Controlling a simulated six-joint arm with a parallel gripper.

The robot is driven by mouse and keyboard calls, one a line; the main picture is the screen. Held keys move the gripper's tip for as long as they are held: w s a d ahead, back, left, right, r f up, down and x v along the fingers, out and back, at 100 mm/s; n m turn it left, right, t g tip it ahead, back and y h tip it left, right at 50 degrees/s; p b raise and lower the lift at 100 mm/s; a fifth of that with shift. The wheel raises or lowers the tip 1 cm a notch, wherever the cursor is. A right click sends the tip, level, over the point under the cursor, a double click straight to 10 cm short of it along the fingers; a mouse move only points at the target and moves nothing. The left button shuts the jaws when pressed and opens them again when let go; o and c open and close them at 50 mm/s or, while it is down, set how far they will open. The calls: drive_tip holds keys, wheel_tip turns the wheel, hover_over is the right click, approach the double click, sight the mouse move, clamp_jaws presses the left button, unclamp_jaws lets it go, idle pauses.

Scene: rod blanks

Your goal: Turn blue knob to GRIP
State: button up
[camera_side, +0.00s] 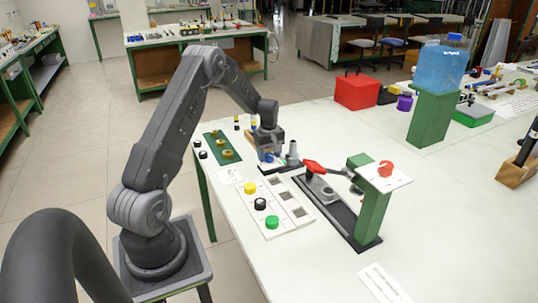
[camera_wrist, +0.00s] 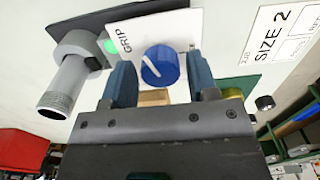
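The blue knob (camera_wrist: 160,66) sits on a white plate (camera_wrist: 182,26) in the wrist view. Its white pointer line slants toward the upper left. The word GRIP (camera_wrist: 125,41) is printed on the plate to the left of the knob. My gripper (camera_wrist: 161,72) is open, with one dark blue finger on each side of the knob. Small gaps seem to show between fingers and knob; contact cannot be told. In the side view my gripper (camera_side: 268,152) is low over the plate, and the blue knob (camera_side: 265,157) is partly hidden by it.
A grey cylinder fixture (camera_wrist: 68,78) stands beside the plate, near a green light (camera_wrist: 110,46). The table's front right is mostly clear.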

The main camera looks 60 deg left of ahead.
sight(269, 154)
drive_tip(key=shift+o, duration=0.5)
wheel_tip(269, 154, up, 14)
idle(0.3)
drive_tip(key=s+d+r+m+t, duration=0.1)
drive_tip(key=s+d+r+m, duration=0.2)
drive_tip(key=d, duration=0.4)
drive_tip(key=s+d+r+m+t+y, duration=0.1)
drive_tip(key=d+r+m, duration=0.2)
drive_tip(key=d+r, duration=0.3)
drive_tip(key=s+d+r+m+t, duration=0.1)
drive_tip(key=s+d+r+m, duration=0.15)
drive_tip(key=d, duration=0.65)
drive_tip(key=s+d+m+t+h, duration=0.1)
drive_tip(key=s+d+m+t, duration=0.1)
drive_tip(key=s+d+m, duration=0.7)
drive_tip(key=s+d, duration=0.4)
drive_tip(key=s, duration=0.1)
drive_tip(key=shift+s+t, duration=0.15)
drive_tip(key=shift+t, duration=0.15)
